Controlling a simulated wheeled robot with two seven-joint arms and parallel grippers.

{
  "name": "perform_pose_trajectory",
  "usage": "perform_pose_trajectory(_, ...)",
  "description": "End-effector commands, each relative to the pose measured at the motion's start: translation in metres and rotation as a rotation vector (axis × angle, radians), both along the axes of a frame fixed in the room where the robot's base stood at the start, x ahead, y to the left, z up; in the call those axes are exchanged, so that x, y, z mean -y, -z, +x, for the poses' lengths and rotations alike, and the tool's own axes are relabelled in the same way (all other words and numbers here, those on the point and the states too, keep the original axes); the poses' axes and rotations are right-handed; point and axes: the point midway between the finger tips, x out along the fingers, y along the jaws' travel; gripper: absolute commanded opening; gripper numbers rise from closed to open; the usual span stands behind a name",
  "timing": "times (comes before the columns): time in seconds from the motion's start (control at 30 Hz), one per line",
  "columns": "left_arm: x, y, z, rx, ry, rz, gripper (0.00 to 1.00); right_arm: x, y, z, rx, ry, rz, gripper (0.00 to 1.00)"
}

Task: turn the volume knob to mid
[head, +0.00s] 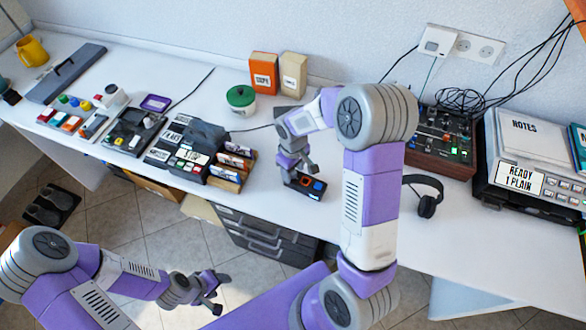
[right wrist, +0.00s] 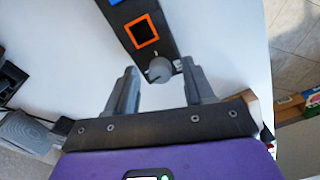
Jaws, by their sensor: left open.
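The grey round volume knob (right wrist: 159,70) sits at the near end of a dark narrow box (right wrist: 127,14) with an orange-framed square. A small pale mark shows by the knob, but its setting is too small to read. The box (head: 312,187) stands near the table's front edge in the head view; my right gripper hides part of it. My right gripper (head: 299,172) points down over the box. In the right wrist view its fingers (right wrist: 160,76) are apart on either side of the knob, with gaps visible. My left gripper (head: 213,291) is open and empty, off the table's front.
A black button panel (head: 190,152) and small labelled boxes (head: 236,158) stand left of the knob box. Headphones (head: 427,203) lie to the right, before a mixer (head: 441,138). A green-lidded jar (head: 240,98) is behind. Some bare white table separates these.

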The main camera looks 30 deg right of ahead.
Motion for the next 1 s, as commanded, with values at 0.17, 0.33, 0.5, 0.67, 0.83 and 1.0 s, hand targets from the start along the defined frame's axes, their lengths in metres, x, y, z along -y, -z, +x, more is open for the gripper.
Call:
perform_pose_trajectory(0.17,0.0,0.0,0.0,0.0,0.0,0.0,0.56,0.0,0.0,0.0,0.0,0.0,0.0,0.53)
perform_pose_trajectory(0.33,0.0,-0.004,0.0,0.0,0.0,0.0,0.56,0.0,-0.011,0.0,0.001,0.0,-0.001,0.53)
perform_pose_trajectory(0.5,0.0,-0.014,0.0,0.0,0.0,0.0,0.56,0.0,-0.041,0.001,0.004,0.0,0.0,0.53)
perform_pose_trajectory(0.67,0.0,-0.021,0.0,0.0,0.0,0.0,0.56,0.0,-0.065,0.001,0.002,-0.001,0.0,0.53)
perform_pose_trajectory(0.83,0.0,-0.023,0.0,0.0,0.0,0.0,0.56,0.0,-0.076,0.0,0.001,-0.001,0.0,0.53)
perform_pose_trajectory(1.0,0.0,-0.023,0.0,0.0,0.0,0.0,0.56,0.0,-0.076,0.0,0.0,0.0,0.0,0.53)
